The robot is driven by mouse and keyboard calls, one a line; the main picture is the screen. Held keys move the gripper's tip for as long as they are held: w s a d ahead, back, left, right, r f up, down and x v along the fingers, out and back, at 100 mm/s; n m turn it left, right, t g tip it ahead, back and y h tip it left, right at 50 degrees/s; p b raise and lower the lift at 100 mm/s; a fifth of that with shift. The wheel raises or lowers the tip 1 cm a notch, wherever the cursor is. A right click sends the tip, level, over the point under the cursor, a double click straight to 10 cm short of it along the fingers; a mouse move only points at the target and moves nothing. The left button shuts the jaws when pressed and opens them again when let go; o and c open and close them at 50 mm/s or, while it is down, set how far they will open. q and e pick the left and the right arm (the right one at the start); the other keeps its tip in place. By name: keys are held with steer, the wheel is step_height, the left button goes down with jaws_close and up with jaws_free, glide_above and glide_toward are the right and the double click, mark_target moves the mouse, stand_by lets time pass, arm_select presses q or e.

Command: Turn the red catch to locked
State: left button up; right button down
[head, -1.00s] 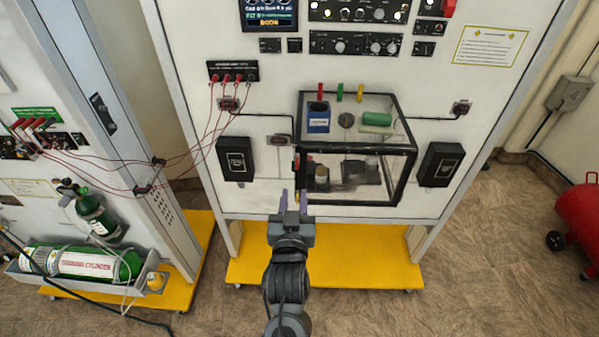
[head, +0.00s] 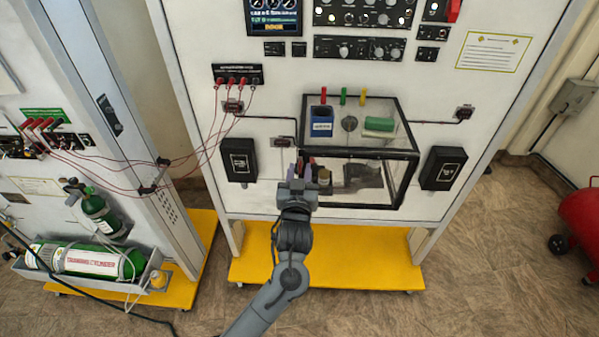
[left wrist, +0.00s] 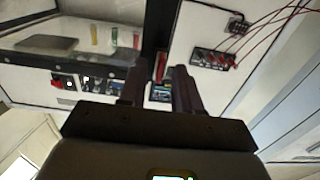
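The red catch sits at the left front edge of the clear box (head: 402,180) on the white panel. In the head view my left gripper (head: 299,174) mostly hides it. In the left wrist view the catch is a small red upright piece (left wrist: 161,66) beside the dark box post, in the gap between the fingertips. My left gripper (left wrist: 159,74) is open, with a finger on each side of the catch in that view. I cannot tell whether either finger touches it. My right gripper is not in view.
Black boxes (head: 239,160) and (head: 443,168) flank the clear box. Red cables (head: 203,145) hang from a socket strip (head: 237,75) at the upper left. A blue container (head: 321,122) and a green cylinder (head: 379,125) show in the clear box. A yellow base (head: 340,255) lies below.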

arm_select(q)
steer(key=shift+c, duration=0.3)
jaws_close()
